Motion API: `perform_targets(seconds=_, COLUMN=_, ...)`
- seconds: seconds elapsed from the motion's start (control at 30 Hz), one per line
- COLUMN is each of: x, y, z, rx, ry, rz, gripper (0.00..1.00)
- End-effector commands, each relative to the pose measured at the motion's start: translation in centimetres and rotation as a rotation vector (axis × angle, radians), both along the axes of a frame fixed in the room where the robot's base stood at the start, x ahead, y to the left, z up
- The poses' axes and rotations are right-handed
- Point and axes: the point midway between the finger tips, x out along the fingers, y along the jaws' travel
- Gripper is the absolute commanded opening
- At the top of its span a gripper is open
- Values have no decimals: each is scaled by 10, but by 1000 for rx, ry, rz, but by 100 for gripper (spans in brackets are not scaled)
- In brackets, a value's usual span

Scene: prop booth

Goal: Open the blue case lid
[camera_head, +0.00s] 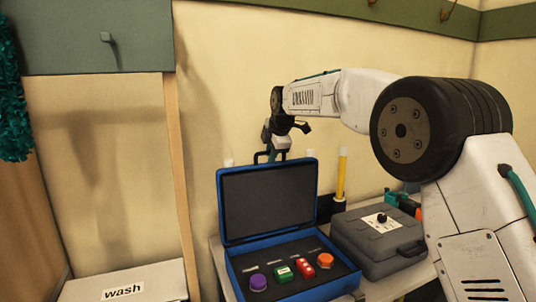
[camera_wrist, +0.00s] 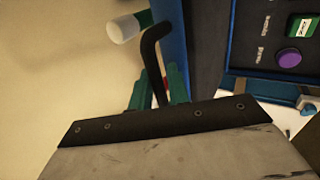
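The blue case (camera_head: 247,283) stands on the table with its blue lid (camera_head: 223,204) raised about upright at the back, dark inner lining facing forward. My gripper (camera_head: 270,150) is at the lid's top edge, around the black handle there. In the wrist view, the bent black handle (camera_wrist: 153,48) runs down between my gripper's green fingers (camera_wrist: 158,92). Whether the fingers press on it is not clear. The blue lid edge (camera_wrist: 168,18) is beside the handle.
The open case holds a purple knob (camera_head: 258,282), a green block (camera_head: 283,273), a red block (camera_head: 305,267) and an orange knob (camera_head: 325,260). A grey case (camera_head: 378,240) stands close on the right. A white "wash" box (camera_head: 150,283) is at the lower left.

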Motion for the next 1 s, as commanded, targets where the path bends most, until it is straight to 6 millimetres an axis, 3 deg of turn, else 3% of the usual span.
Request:
perform_targets(seconds=0.37, x=0, y=-3, z=1, rx=-3, ry=1, rz=-2, gripper=17)
perform_targets(seconds=0.8, x=-33, y=-19, z=57, rx=-1, ry=-2, rz=-3, gripper=17)
perform_targets(seconds=1.0, x=-38, y=-22, z=66, rx=-2, ry=0, rz=-3, gripper=17)
